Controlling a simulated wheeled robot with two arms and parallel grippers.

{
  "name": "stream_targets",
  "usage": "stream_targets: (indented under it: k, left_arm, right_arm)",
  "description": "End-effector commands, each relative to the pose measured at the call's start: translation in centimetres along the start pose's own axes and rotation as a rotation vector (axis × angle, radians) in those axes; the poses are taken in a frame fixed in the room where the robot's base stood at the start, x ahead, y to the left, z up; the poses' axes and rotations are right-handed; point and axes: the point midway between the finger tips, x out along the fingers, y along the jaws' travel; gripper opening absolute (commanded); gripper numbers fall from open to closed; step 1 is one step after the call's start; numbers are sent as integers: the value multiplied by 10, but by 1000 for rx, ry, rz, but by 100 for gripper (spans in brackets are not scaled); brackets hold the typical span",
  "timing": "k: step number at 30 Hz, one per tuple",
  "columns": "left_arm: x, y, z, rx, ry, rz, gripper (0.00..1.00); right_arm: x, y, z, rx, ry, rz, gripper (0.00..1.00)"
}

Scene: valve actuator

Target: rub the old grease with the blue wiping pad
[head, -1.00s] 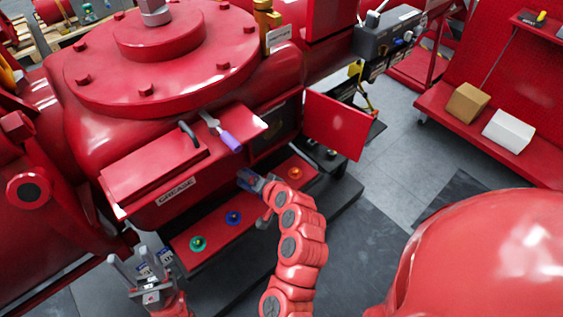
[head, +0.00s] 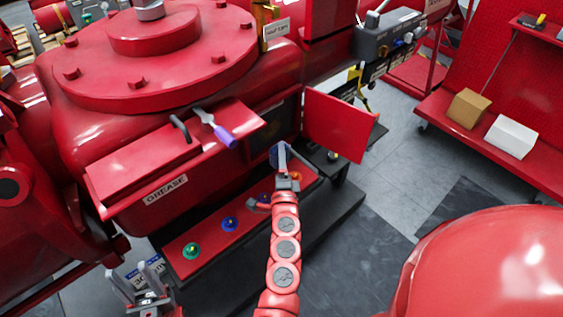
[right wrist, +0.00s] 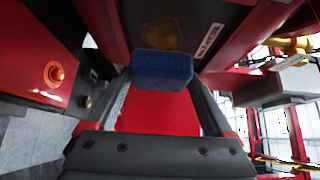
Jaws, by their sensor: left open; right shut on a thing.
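The blue wiping pad (right wrist: 162,70) is held across the two fingers of my right gripper, which also shows in the head view (head: 282,164). The gripper is shut on it, in front of the dark opening (head: 288,122) in the red housing. In the right wrist view a dull brownish-yellow smear, apparently the old grease (right wrist: 164,36), lies on the dark surface just beyond the pad. I cannot tell whether the pad touches that surface. My left gripper (head: 140,281) is open and empty at the lower left of the head view.
A red door (head: 334,126) stands open right of the opening. A purple-handled scraper (head: 217,130) lies on the red box labelled GREASE (head: 166,189). Below is a red step (head: 205,249) with coloured fittings.

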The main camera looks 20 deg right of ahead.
Motion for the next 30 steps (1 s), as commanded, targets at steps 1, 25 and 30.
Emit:
stream_targets:
  k: [1, 25, 30]
  left_arm:
    - [0, 0, 0, 0, 0, 0, 50]
    - [-2, 0, 0, 0, 0, 0, 50]
    - [-2, 0, 0, 0, 0, 0, 50]
  right_arm:
    - [1, 0, 0, 1, 1, -2, 32]
    - [47, 0, 37, 1, 1, -1, 32]
    - [46, 0, 37, 0, 1, -1, 32]
